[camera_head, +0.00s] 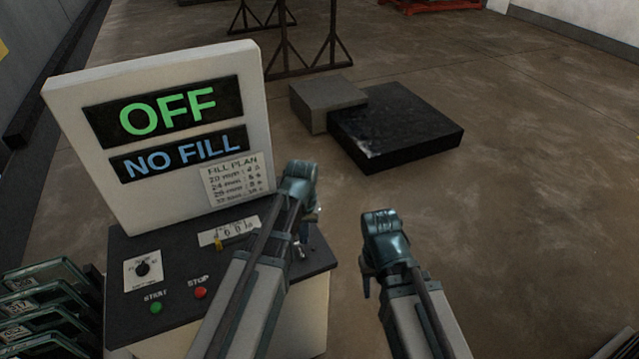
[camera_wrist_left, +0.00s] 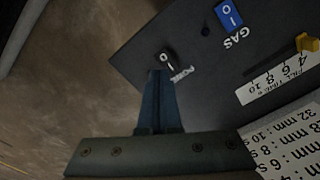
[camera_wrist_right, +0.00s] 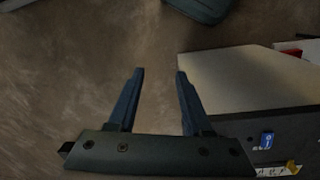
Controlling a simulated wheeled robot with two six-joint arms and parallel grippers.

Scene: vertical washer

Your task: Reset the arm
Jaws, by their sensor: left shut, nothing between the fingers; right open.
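My left gripper (camera_wrist_left: 160,73) is shut and empty. In the left wrist view its fingertips are at the near edge of the control panel (camera_wrist_left: 150,35), close to a black switch (camera_wrist_left: 168,61) marked O and I; I cannot tell whether they touch it. In the head view my left arm reaches over the right part of the panel and hides some of it. My right gripper (camera_wrist_right: 161,73) is open, with nothing between its fingers. In the head view the right arm is right of the machine, over open floor.
The machine's display (camera_head: 165,112) reads OFF and NO FILL. The panel has a black knob (camera_head: 143,268), a green START button (camera_head: 156,307) and a red STOP button (camera_head: 201,293). A blue GAS switch (camera_wrist_left: 229,14) shows too. A black block (camera_head: 395,125) lies behind on the floor.

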